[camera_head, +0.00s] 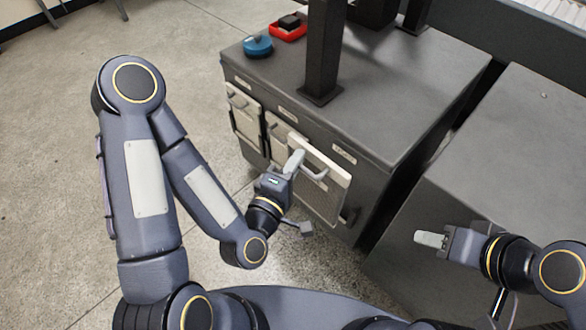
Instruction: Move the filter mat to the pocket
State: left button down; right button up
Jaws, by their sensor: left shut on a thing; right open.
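The filter mat (318,198) is a mesh panel with a pale frame and a light grey handle (313,172). It stands upright in front of the right part of the dark cabinet's front face, below the rightmost label. My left gripper (297,162) is shut on its handle from the left. The pocket behind the mat is mostly hidden, and I cannot tell whether the mat is seated or apart from it. My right gripper (428,238) is open and empty at the right, in front of the second dark block, away from the mat.
The dark cabinet (400,110) carries a black column (322,50), a blue round object (257,46) and a red tray (288,31). Two other pale-framed panels (243,112) sit on its front, left of the mat. A second dark block (520,160) stands right. The floor (60,160) at left is clear.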

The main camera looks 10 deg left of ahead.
pick_arm(q)
jog(key=shift+d+f+b, duration=0.15)
jog(key=shift+b, duration=0.5)
jog(key=shift+w+d, duration=0.1)
jog(key=shift+d, duration=0.05)
jog(key=w+d+p, duration=0.2)
jog(key=w+d, duration=0.3)
jog(key=w, duration=0.2)
jog(key=shift+w+d+f, duration=0.2)
jog(key=shift+w+f, duration=0.05)
jog(key=shift+w, duration=0.05)
pick_arm(e)
jog(key=shift+r, duration=0.3)
pick_arm(q)
jog(key=shift+b, duration=0.3)
pick_arm(e)
jog(key=shift+f, duration=0.55)
dwell(0.4)
pick_arm(q)
jog(key=shift+f, duration=0.1)
pick_arm(e)
jog(key=shift+f, duration=0.15)
